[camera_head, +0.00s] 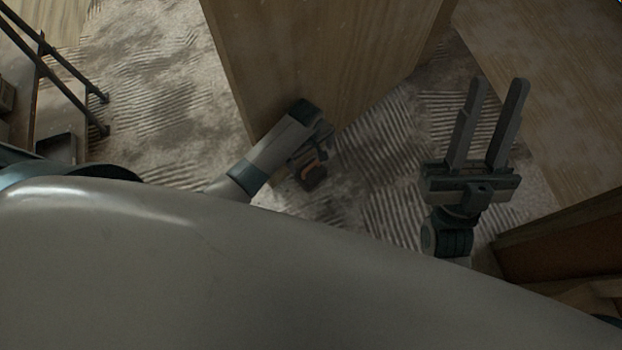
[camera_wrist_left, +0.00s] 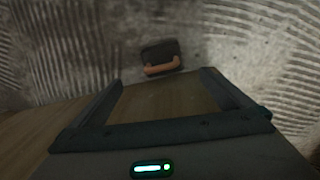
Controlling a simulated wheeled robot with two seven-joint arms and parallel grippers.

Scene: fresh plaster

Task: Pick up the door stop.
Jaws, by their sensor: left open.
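The door stop appears to be a small dark block with an orange-tan bar along one side. In the left wrist view the door stop (camera_wrist_left: 159,55) lies on the patterned floor, just beyond and between the fingertips. In the head view the door stop (camera_head: 314,177) shows just below my left gripper (camera_head: 322,143), partly hidden by it. In the left wrist view my left gripper (camera_wrist_left: 162,80) has its fingers wide apart with nothing between them. My right gripper (camera_head: 498,84) is open and empty, well to the right.
A tall wooden panel (camera_head: 320,50) stands right beside my left gripper, and its wood also shows between the fingers in the wrist view. A dark metal rack (camera_head: 70,75) is at the far left. A wooden piece (camera_head: 565,240) is at the lower right. Patterned floor (camera_head: 160,90) is clear at left.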

